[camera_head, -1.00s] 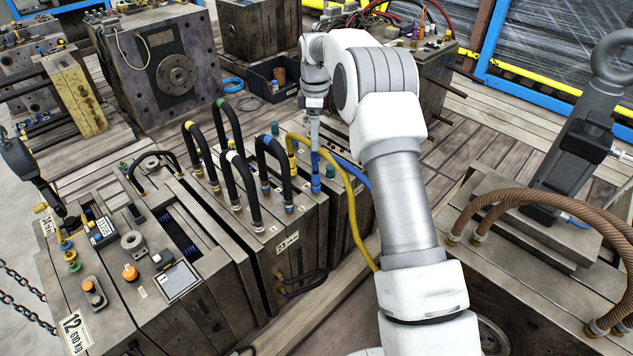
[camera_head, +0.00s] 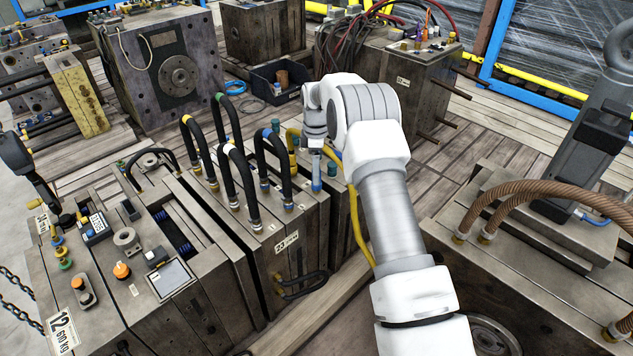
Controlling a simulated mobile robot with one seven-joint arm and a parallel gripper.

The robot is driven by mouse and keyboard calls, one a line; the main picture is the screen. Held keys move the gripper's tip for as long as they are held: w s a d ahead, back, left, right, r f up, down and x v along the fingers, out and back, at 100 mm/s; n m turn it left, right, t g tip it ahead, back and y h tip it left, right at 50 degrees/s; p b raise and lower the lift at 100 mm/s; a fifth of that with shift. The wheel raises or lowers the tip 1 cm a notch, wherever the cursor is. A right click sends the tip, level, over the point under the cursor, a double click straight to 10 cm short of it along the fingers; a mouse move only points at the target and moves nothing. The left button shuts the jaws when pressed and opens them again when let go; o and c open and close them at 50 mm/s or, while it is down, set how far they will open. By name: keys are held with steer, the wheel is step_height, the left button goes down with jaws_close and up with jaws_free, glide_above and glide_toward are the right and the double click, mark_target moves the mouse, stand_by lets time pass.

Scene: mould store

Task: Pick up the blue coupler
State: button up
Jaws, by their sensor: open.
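The blue coupler (camera_head: 316,178) stands upright on top of the mould marked 23, near its right end, beside the yellow hose. My gripper (camera_head: 316,152) points down directly above the coupler, very close to it. The gripper is open. Its fingers are small in this view, and I cannot tell whether they are around the coupler or just above it. My arm hides the area right of the coupler.
Black looped hoses (camera_head: 240,185) stand just left of my gripper. The yellow hose (camera_head: 357,225) runs down beside my arm. A mould with brown hoses (camera_head: 545,205) stands at right. Wooden floor (camera_head: 450,150) lies clear behind my arm.

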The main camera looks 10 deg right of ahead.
step_height(320, 180, down, 5)
steer(key=shift+w+f+b, duration=0.1)
steer(key=shift+w+b, duration=0.05)
steer(key=shift+b, duration=0.95)
jaws_close()
